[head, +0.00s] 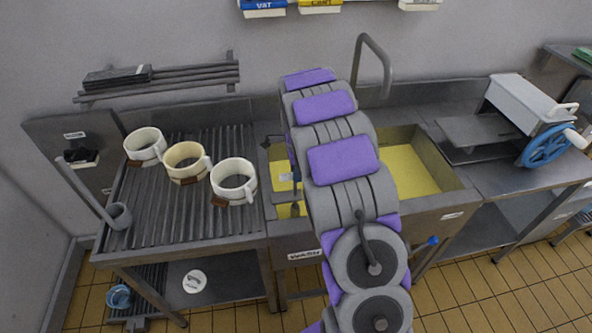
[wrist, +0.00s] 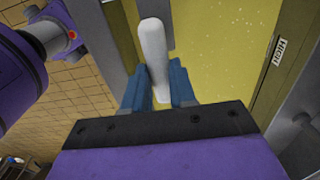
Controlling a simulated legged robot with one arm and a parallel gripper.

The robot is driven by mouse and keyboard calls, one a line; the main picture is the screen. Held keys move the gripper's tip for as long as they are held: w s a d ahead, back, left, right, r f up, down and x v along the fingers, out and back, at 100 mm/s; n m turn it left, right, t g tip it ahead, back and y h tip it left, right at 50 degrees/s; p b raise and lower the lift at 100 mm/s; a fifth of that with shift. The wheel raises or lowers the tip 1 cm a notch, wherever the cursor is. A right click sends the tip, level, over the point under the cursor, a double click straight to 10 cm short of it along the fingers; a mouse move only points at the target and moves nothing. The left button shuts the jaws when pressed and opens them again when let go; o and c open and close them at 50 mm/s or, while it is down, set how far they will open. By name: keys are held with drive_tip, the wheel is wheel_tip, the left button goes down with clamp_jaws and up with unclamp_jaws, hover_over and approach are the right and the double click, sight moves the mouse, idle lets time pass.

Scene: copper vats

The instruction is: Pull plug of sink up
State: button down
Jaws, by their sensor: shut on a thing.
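The sink (head: 447,160) holds yellow liquid and has a "WASH" label on its front. The yellow liquid also fills much of the wrist view (wrist: 220,60). My gripper (wrist: 158,84) has blue fingers shut on a white, rounded, upright bar, which looks like the plug handle (wrist: 152,48). The lower end of the bar lies between the fingers. I cannot tell where the plug itself sits. In the head view my arm crosses the sink and hides its middle, with the gripper mostly out of sight.
A ribbed drainboard (head: 150,215) at left holds a white mug (head: 145,158), a cream mug (head: 174,168) and another white mug (head: 220,190). A curved faucet (head: 372,45) rises behind the sink. A machine with a blue wheel (head: 545,148) stands at right.

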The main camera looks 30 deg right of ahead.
drive_tip(key=shift+w+a+r, duration=0.1)
drive_tip(key=shift+r, duration=0.05)
drive_tip(key=shift+r, duration=0.15)
wheel_tip(320, 180, up, 5)
drive_tip(key=p, duration=0.4)
drive_tip(key=shift+w+r, duration=0.1)
drive_tip(key=shift+r, duration=0.05)
drive_tip(key=shift+w, duration=0.1)
drive_tip(key=shift+a, duration=0.1)
